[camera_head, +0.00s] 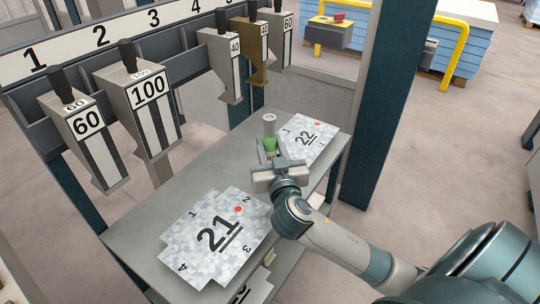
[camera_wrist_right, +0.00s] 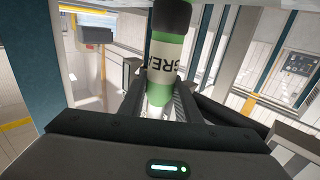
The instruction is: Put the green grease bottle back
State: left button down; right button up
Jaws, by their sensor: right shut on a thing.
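The green grease bottle (camera_wrist_right: 162,70) has a pale label with dark letters and stands between the fingers of my right gripper in the right wrist view. My right gripper (camera_wrist_right: 160,97) is shut on it. In the head view the bottle (camera_head: 270,143) shows as a small green body with a grey top, just beyond my right gripper (camera_head: 268,158), over the grey bench top. The gripper hides its lower part, so I cannot tell whether it touches the bench. My left gripper is not in view.
The grey bench (camera_head: 180,203) carries a sheet marked 21 (camera_head: 205,255) in front and a sheet marked 22 (camera_head: 318,135) behind. A rack (camera_head: 90,38) with several numbered tools, among them 100 (camera_head: 150,115), runs along the left. A dark post (camera_head: 385,100) stands right of the bench.

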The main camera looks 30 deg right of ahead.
aim_at(270, 156)
notch_tip(270, 156, down, 3)
jog(key=shift+f, duration=0.45)
jog(key=shift+f, duration=0.15)
jog(key=o, duration=1.2)
